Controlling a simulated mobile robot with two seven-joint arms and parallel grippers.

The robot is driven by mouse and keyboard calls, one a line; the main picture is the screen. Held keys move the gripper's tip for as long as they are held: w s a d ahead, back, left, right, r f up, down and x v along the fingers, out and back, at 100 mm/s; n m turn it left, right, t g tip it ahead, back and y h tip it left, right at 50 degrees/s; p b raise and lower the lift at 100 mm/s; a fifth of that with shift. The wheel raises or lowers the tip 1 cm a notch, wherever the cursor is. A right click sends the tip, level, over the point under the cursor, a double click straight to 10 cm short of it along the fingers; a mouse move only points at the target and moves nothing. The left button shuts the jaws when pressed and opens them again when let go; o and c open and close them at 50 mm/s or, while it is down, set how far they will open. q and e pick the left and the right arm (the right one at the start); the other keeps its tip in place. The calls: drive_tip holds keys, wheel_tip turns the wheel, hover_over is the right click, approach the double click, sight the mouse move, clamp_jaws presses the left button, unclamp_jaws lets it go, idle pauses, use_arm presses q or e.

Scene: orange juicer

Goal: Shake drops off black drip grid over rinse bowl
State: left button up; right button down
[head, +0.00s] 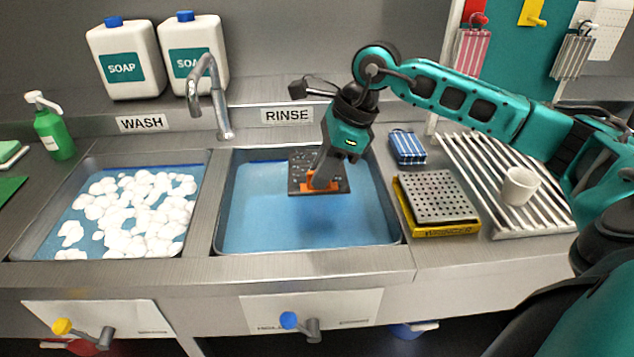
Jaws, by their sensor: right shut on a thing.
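The black drip grid (301,170) is a dark square plate with small light specks on it. It is held above the rinse bowl (229,207), a steel basin with blue water under the RINSE label. My right gripper (321,181), with orange fingertips, is shut on the grid's near right part and hides some of it. A dark shadow lies on the water below. My left gripper is not in view.
The wash bowl (45,232) at left holds white foam. A tap (222,105) stands between the bowls at the back. Right of the rinse bowl are a perforated metal plate (438,196) on a yellow item, a blue striped cloth (408,147), and a rack (470,160) with a white cup (520,186).

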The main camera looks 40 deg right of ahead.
wheel_tip(320, 180, down, 3)
drive_tip(key=shift+f+b, duration=0.1)
drive_tip(key=shift+b, duration=0.95)
wheel_tip(320, 180, up, 4)
drive_tip(key=shift+f+p, duration=0.25)
drive_tip(key=shift+p, duration=1)
drive_tip(key=shift+r, duration=0.3)
wheel_tip(320, 180, down, 4)
drive_tip(key=b, duration=0.3)
drive_tip(key=shift+f, duration=0.1)
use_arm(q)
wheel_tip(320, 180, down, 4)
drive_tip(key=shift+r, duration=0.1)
use_arm(e)
drive_tip(key=shift+r, duration=0.2)
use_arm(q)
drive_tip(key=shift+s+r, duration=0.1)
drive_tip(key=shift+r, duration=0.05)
